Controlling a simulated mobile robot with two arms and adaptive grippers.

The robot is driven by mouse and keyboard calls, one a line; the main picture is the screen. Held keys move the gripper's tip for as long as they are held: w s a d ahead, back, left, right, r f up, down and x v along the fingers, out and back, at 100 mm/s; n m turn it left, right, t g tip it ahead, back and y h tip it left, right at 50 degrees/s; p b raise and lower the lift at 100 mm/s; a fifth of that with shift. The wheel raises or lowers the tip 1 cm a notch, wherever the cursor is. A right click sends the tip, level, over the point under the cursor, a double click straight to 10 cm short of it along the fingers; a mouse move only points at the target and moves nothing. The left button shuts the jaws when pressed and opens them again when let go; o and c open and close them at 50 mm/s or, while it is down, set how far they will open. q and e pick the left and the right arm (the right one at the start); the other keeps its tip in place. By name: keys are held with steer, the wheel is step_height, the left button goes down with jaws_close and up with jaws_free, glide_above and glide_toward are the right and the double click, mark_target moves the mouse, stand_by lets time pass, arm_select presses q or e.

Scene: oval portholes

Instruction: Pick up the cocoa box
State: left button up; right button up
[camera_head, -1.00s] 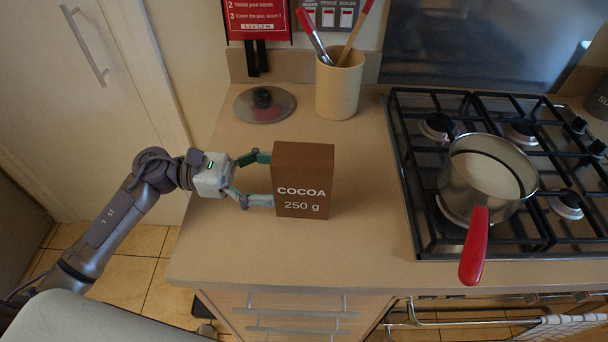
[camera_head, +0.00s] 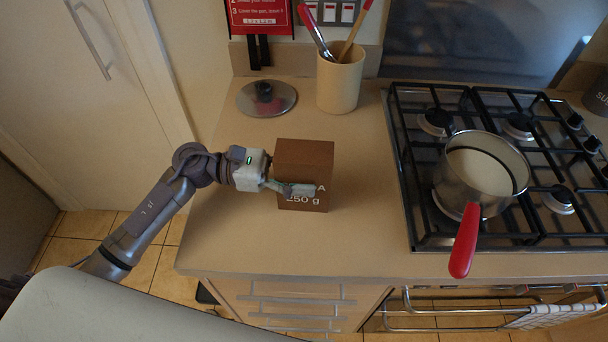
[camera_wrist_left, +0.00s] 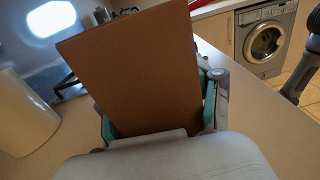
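The brown cocoa box (camera_head: 305,160) stands upright on the counter, its white lettering partly covered. My left gripper (camera_head: 296,189) is at the box, with one finger across its front face and the other hidden behind it. In the left wrist view, the box (camera_wrist_left: 140,75) stands between the two fingers of my left gripper (camera_wrist_left: 163,115), very close to both. I cannot tell whether the fingers press on it. My right gripper is not in view.
A hob (camera_head: 420,190) with a red-handled saucepan (camera_head: 475,180) is to the right. A utensil pot (camera_head: 340,85) and a round lid (camera_head: 266,98) stand behind the box. The counter (camera_head: 240,240) in front of the box is clear.

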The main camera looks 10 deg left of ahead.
arm_select(q)
steer(key=c, duration=0.7)
steer(key=shift+r, duration=0.1)
steer(key=shift+c, duration=0.2)
